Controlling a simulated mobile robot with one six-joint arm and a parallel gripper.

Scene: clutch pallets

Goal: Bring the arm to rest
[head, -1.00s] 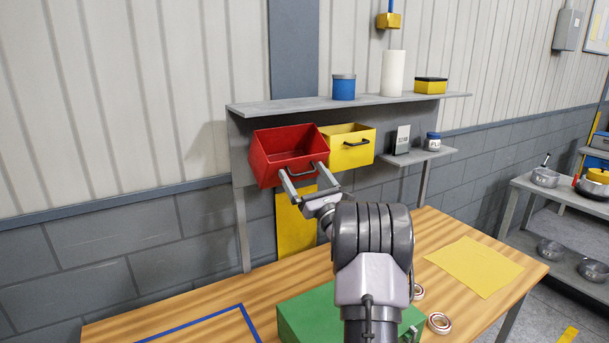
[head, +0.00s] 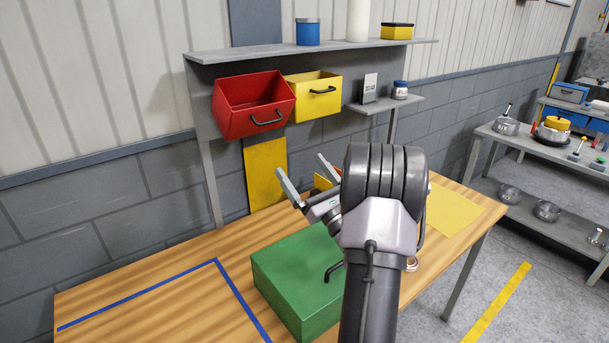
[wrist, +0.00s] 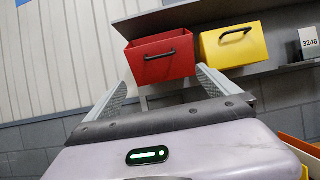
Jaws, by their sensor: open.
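My gripper (head: 303,178) is open and empty above the wooden table (head: 150,262), in front of and below the two bins. In the wrist view its two fingers (wrist: 165,85) stand apart with nothing between them. The red bin (head: 232,117) hangs under the grey shelf and looks pulled out or tilted, with its black handle apart from my fingers. The red bin also shows in the wrist view (wrist: 150,68). The yellow bin (head: 308,105) is beside it on the right.
A green box (head: 285,275) with a black handle stands on the table below my arm. A yellow sheet (head: 455,210) lies to the right. Blue tape (head: 140,292) marks the table's left part, which is clear. A grey rack (head: 480,185) with pots stands at right.

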